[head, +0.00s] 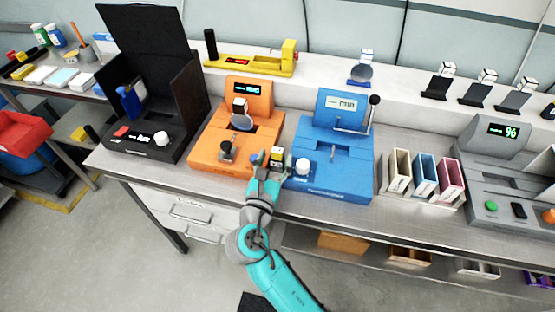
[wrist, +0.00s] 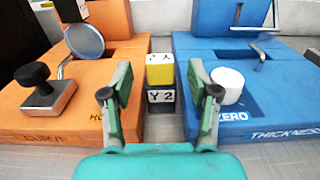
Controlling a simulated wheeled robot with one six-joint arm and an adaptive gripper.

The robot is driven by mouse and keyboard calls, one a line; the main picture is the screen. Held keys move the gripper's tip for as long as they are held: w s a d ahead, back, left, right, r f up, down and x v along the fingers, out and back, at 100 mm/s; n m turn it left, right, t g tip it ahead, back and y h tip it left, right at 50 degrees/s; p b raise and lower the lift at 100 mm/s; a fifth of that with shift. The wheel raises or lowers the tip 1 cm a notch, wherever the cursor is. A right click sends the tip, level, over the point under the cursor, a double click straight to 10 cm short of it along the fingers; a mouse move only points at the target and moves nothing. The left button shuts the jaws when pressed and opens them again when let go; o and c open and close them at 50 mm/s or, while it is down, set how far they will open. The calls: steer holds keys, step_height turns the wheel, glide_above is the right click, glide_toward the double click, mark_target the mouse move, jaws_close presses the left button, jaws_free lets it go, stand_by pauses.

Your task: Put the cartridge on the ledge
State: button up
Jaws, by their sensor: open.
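The small block I take to be the cartridge (wrist: 160,97) stands upright in the gap between an orange and a blue machine. It has a dark body, a white label reading "Y 2" and a yellow cap with a white marked top. It also shows small in the head view (head: 277,155). My gripper (wrist: 160,84) is open, with one finger on each side of the block in the picture. I see space between fingers and block; contact is not visible. The ledge (head: 325,83) is the raised pale shelf along the back of the bench.
The orange machine (head: 208,150) and blue machine (head: 335,175) flank the gap closely. A white knob (wrist: 228,85) is near my right finger. The ledge holds a yellow device (head: 250,64), a stand with a disc (head: 361,73) and several black stands; bare stretches lie between.

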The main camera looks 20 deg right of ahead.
mark_target(276, 155)
steer(key=shift+x, duration=1.55)
jaws_close()
